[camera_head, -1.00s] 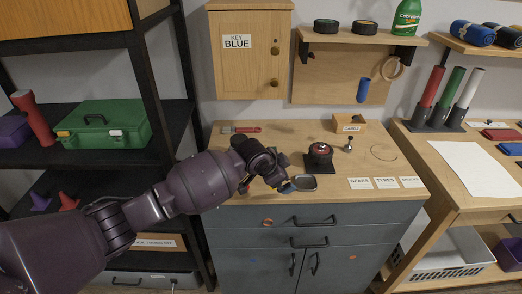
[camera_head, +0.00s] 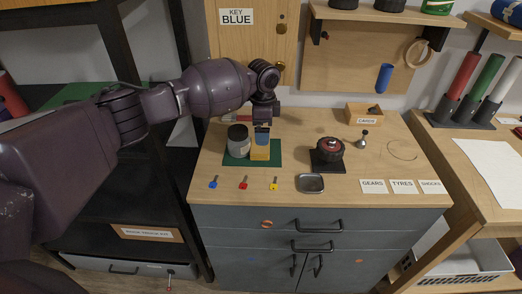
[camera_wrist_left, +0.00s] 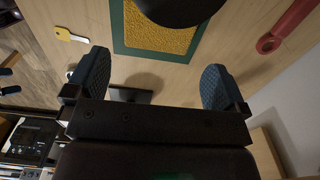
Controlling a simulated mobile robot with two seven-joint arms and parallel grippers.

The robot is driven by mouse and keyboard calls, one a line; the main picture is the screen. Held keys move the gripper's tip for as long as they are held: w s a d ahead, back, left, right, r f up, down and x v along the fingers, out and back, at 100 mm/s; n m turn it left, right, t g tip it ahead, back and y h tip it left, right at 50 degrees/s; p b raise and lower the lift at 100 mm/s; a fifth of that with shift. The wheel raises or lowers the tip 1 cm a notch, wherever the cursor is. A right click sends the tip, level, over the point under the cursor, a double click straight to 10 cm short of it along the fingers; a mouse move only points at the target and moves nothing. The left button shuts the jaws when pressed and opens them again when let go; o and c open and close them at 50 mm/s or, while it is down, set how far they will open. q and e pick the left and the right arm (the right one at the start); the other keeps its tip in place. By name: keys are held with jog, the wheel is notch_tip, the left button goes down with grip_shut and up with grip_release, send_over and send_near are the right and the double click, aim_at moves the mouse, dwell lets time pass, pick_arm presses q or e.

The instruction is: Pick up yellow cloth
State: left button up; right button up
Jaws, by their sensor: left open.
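The yellow cloth (camera_head: 260,153) lies flat on the green mat (camera_head: 274,160) on the wooden worktop. In the left wrist view the cloth (camera_wrist_left: 158,32) is a textured yellow patch on the green mat (camera_wrist_left: 118,28). My left gripper (camera_head: 262,137) points down above the cloth and hides part of it. In the left wrist view its blue fingers (camera_wrist_left: 152,82) are apart with nothing between them, and the cloth shows beyond them. My right gripper is not in view.
A grey jar (camera_head: 238,141) stands on the mat, close left of the cloth. Blue (camera_head: 214,182), red (camera_head: 243,183) and yellow (camera_head: 274,184) keys lie in front. A metal tray (camera_head: 310,183) and a wheel on a black stand (camera_head: 329,152) are to the right. A wooden cabinet (camera_head: 240,45) hangs behind.

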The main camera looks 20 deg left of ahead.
aim_at(260, 148)
pick_arm(q)
jog(key=shift+f, duration=0.9)
jog(key=shift+f+b, duration=0.2)
jog(key=shift+b, duration=0.15)
jog(key=shift+d+f, duration=0.1)
jog(key=shift+f, duration=0.2)
jog(key=f, duration=0.1)
jog(key=f+b, duration=0.1)
jog(key=f, duration=0.1)
jog(key=f+b, duration=0.1)
jog(key=shift+d+f, duration=0.15)
jog(key=shift+d, duration=0.1)
jog(key=c, duration=0.7)
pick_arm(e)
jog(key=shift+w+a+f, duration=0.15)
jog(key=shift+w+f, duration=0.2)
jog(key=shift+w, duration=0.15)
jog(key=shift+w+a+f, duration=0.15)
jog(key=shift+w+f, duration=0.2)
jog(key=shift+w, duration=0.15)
